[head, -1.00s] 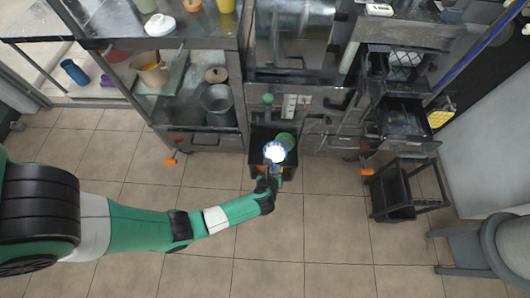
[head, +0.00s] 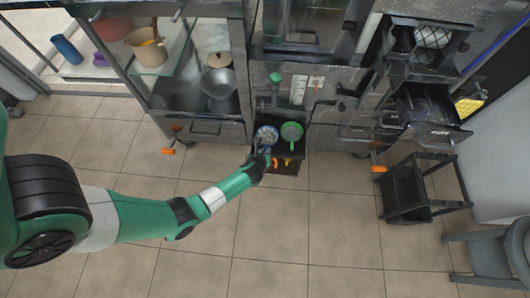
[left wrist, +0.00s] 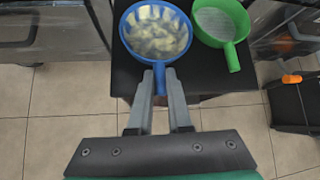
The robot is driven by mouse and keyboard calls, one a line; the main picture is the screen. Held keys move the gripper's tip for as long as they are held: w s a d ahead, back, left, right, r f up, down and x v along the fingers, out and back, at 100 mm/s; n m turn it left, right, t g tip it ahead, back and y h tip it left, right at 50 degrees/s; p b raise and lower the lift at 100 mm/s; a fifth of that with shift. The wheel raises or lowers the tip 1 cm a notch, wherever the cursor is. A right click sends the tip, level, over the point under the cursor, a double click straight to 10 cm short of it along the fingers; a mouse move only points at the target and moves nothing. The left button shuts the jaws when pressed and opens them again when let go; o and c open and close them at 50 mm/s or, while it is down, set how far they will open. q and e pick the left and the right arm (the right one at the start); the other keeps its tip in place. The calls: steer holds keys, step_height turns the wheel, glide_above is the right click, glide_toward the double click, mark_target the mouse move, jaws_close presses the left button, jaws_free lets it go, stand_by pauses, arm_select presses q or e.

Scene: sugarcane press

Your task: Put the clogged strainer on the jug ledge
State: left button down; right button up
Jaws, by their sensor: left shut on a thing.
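The clogged strainer is blue, with pale yellowish pulp in its bowl. It shows in the head view (head: 266,135) and the left wrist view (left wrist: 157,35). My left gripper (head: 264,154) is shut on its blue handle, seen between the fingers in the left wrist view (left wrist: 161,80). The strainer is over the left part of the black jug ledge (head: 288,169); I cannot tell whether it touches. A green strainer (head: 291,132), with clear-looking mesh in the left wrist view (left wrist: 216,22), is at its right. My right gripper is not in view.
The press front (head: 305,88) rises behind the ledge. A shelf with a metal pot (head: 218,84) is at left. A black stand (head: 405,190) and a grey chair (head: 485,250) are at right. Orange and yellow bits (head: 287,161) show at the ledge. The tiled floor in front is clear.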

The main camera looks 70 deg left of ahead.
arm_select(q)
steer(key=c, duration=1.3)
jaws_free()
steer(key=o, duration=0.5)
steer(key=shift+w, duration=0.1)
steer(key=shift+c, duration=0.2)
steer(key=shift+f, duration=0.1)
steer(key=p+v, duration=0.8)
steer(key=v, duration=0.4)
steer(key=shift+r, duration=0.25)
